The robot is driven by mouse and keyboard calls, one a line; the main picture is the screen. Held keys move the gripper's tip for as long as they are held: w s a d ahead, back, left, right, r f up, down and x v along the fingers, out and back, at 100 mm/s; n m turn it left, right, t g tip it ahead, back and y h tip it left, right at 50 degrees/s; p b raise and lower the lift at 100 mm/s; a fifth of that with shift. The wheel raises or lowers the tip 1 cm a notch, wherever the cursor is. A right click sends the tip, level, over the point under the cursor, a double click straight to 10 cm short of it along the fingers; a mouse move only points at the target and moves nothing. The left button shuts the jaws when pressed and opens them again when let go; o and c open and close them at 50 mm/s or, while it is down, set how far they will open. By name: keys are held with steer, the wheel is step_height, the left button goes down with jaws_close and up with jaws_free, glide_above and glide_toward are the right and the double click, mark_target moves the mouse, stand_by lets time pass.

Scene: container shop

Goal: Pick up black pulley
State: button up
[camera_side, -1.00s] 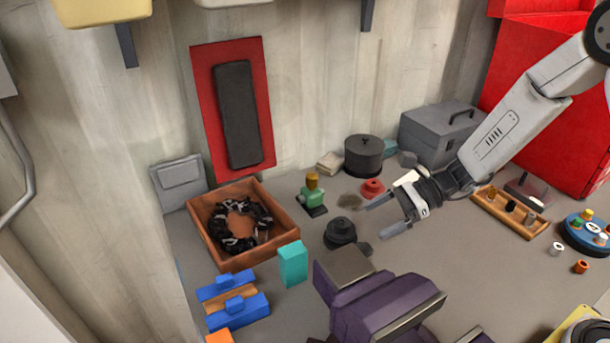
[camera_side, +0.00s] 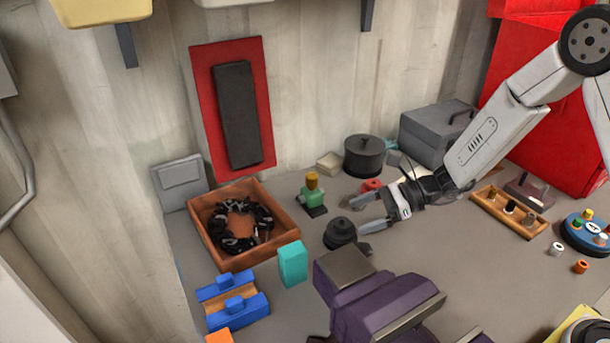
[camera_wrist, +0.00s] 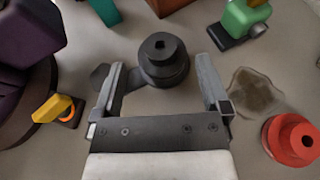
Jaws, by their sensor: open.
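The black pulley (camera_side: 340,233) is a dark stepped disc with a hub and a hole on top. It sits upright on the grey bench. In the wrist view the pulley (camera_wrist: 163,60) lies just beyond and between the fingertips. My gripper (camera_side: 352,215) is open and empty. Its fingers reach left, low over the bench, with the tips just short of the pulley or at its near edge. In the wrist view my gripper (camera_wrist: 160,78) has one finger on each side. I cannot tell whether either finger touches the pulley.
A purple vise (camera_side: 370,300) stands in front. A green and yellow item (camera_side: 312,195) stands behind. A red part (camera_wrist: 292,140) and a dark stain (camera_wrist: 252,92) lie to the right in the wrist view. An orange tray (camera_side: 205,243) with a black chain is at left.

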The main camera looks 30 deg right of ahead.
mark_target(346, 222)
steer(key=shift+x, duration=2.55)
steer(key=shift+f, duration=0.1)
steer(key=shift+s+d, duration=0.1)
jaws_close()
